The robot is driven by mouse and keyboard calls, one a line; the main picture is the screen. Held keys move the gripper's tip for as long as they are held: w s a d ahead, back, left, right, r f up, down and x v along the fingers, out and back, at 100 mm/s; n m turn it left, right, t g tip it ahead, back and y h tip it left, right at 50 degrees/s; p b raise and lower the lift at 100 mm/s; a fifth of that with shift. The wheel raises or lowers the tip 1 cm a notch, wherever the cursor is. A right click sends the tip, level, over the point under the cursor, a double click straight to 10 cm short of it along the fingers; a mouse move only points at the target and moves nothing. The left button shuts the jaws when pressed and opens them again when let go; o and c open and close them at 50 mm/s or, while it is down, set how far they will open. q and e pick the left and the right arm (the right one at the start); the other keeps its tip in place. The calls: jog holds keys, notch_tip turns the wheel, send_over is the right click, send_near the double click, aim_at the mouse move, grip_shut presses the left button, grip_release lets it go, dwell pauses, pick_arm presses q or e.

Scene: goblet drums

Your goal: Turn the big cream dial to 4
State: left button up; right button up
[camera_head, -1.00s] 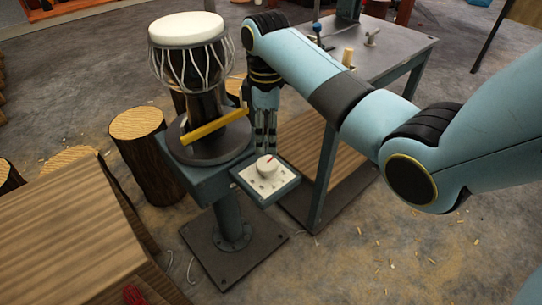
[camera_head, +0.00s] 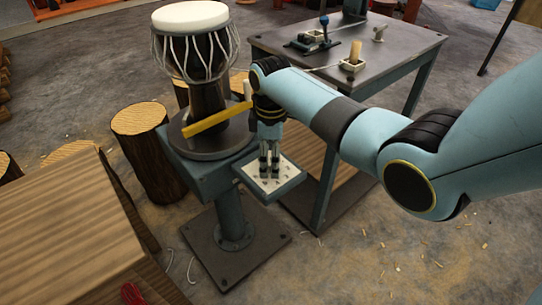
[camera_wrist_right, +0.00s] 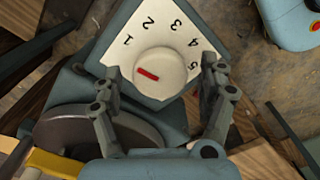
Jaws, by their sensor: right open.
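The big cream dial (camera_wrist_right: 166,82) is a round knob with a red mark, on a white plate (camera_wrist_right: 112,52) numbered 1 to 5. In the right wrist view the red mark points left, on the side of the 1. My right gripper (camera_wrist_right: 166,72) is open, its fingers on either side of the dial with visible gaps. In the head view my right gripper (camera_head: 269,174) reaches down over the plate (camera_head: 287,172) and hides most of the dial. I cannot tell how high the fingertips are. My left gripper is not in view.
A goblet drum (camera_head: 195,55) stands on a dark round turntable (camera_head: 190,150) beside the plate, with a yellow bar (camera_head: 217,118) across it. A grey workbench (camera_head: 400,45) stands behind. Log stumps (camera_head: 145,150) and a wooden table (camera_head: 70,215) are at left.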

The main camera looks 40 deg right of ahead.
jog(key=c, duration=1.2)
